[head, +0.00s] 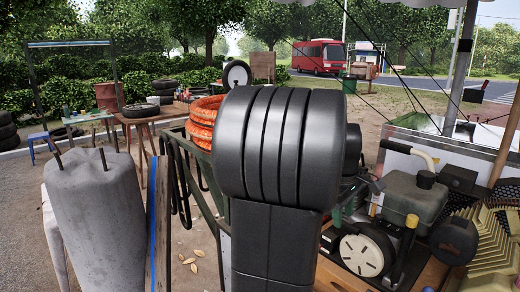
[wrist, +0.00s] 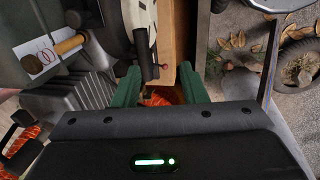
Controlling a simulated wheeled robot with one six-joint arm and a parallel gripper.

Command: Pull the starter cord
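In the head view, the compressor's engine (head: 412,196) stands at the right. A round white starter cover (head: 362,254) faces me on its near side. The wrist view shows part of this pale round cover (wrist: 138,14) at the top, with a short black handle-like bar (wrist: 148,66) hanging below it; I cannot make out any cord. My gripper (wrist: 160,70) has two green fingers spread apart. The bar's lower end lies between them in the picture, nearer the left finger; I cannot tell its depth.
Coiled orange hose (head: 204,120) hangs left of my arm. A grey concrete-like cylinder (head: 98,205) stands at the front left. Leaf-strewn ground (wrist: 235,42) lies at the wrist view's right.

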